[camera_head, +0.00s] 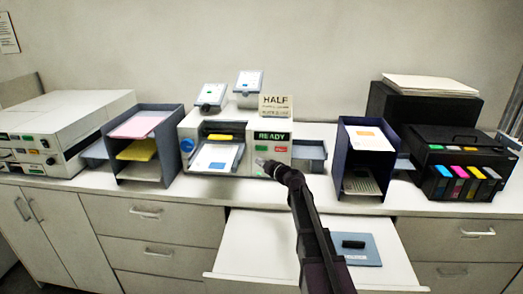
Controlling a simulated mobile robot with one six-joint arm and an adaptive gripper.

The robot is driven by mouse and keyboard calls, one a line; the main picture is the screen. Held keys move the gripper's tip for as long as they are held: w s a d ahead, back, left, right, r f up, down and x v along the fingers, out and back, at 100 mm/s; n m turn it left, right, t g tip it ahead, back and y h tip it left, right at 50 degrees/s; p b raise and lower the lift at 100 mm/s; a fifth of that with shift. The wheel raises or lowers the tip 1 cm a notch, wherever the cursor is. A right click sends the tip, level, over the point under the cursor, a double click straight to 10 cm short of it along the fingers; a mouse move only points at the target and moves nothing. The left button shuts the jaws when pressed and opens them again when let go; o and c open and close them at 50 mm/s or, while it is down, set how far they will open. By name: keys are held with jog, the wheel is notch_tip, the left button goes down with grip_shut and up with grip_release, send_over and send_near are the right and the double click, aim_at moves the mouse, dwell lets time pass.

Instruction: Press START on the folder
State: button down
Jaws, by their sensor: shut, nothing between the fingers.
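The folder (187,168) is a pale machine in the middle of the counter. Its display (271,136) reads READY in green. Below the display are a green button (262,148) at the left and a red button (281,147) at the right. Their lettering is too small to read. My gripper (259,162) is shut and empty, its tip just below the green button in the picture. I cannot tell whether it touches the machine's front. A sheet with a blue patch (217,157) lies in the folder's tray.
A sign reading HALF (275,105) stands on top. A paper rack (176,155) stands left, another (342,165) right. A printer with colour cartridges (465,150) stands far right. An open drawer (245,245) under my arm holds a blue pad (362,256).

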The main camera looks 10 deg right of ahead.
aim_at(258, 149)
jog(key=w+d, duration=0.1)
jog(key=w, duration=0.6)
jog(key=shift+d, duration=0.35)
jog(key=shift+w, duration=0.1)
dwell(1.3)
jog(key=shift+w+d, duration=0.15)
jog(key=shift+w, duration=0.1)
jog(key=shift+w+d, duration=0.15)
jog(key=shift+w, duration=0.3)
dwell(1.1)
jog(key=shift+s, duration=0.1)
dwell(0.3)
jog(key=shift+s+a, duration=0.25)
jog(key=shift+s, duration=0.65)
jog(key=shift+s+a, duration=0.2)
jog(key=shift+s, duration=0.55)
jog(key=shift+s+a, duration=0.25)
jog(key=shift+s, duration=0.5)
jog(key=shift+s+a, duration=0.2)
jog(key=shift+s, duration=0.55)
jog(key=shift+s+a+f, duration=0.1)
